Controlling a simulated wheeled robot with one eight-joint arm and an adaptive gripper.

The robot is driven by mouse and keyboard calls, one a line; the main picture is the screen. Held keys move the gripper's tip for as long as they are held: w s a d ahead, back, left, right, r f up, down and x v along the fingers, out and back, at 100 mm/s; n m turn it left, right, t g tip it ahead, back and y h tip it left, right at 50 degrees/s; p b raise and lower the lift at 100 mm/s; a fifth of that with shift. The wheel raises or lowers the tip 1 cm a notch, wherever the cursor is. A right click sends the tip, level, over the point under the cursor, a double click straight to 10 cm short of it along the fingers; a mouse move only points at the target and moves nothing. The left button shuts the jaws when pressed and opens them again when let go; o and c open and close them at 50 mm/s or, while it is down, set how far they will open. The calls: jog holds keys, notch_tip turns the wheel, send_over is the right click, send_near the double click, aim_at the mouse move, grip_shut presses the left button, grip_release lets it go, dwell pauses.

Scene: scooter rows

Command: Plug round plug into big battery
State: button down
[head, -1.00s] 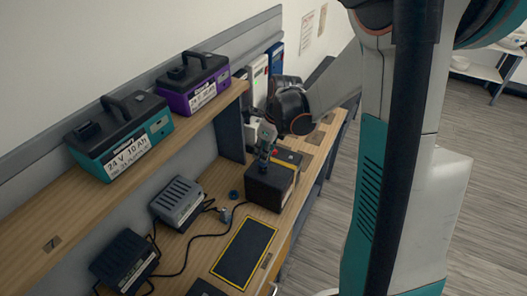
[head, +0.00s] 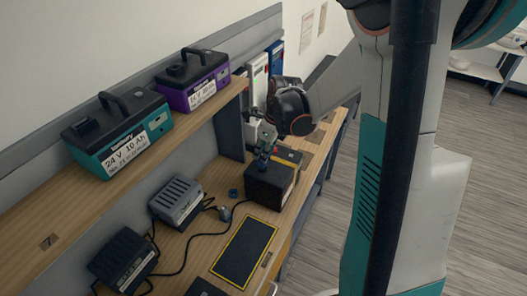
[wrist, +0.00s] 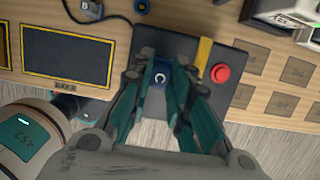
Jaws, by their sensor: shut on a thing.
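My gripper (head: 264,150) points down over a black box (head: 268,186) on the bench. It is shut on a small blue round piece (wrist: 160,77) with a pale ring mark, at the box's top; whether the piece is fixed to the box I cannot tell. The box has a yellow stripe and a red button (wrist: 221,73). A teal battery (head: 119,133) marked 24 V 10 Ah and a purple battery (head: 193,79) stand on the shelf.
A grey charger (head: 176,201) and a dark charger (head: 124,260) with cords stand left on the bench. A small blue round cap (head: 233,193) lies near the plug. A yellow-edged dark mat (head: 244,252) is empty. Binders (head: 260,75) stand behind my gripper.

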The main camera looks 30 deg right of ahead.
jog(key=shift+f+b, duration=0.35)
jog(key=shift+f, duration=0.05)
jog(key=c, duration=1.4)
grip_release()
jog(key=shift+r, duration=0.15)
jog(key=v, duration=1.1)
jog(key=shift+s+d+r, duration=0.1)
jog(key=shift+r, duration=0.25)
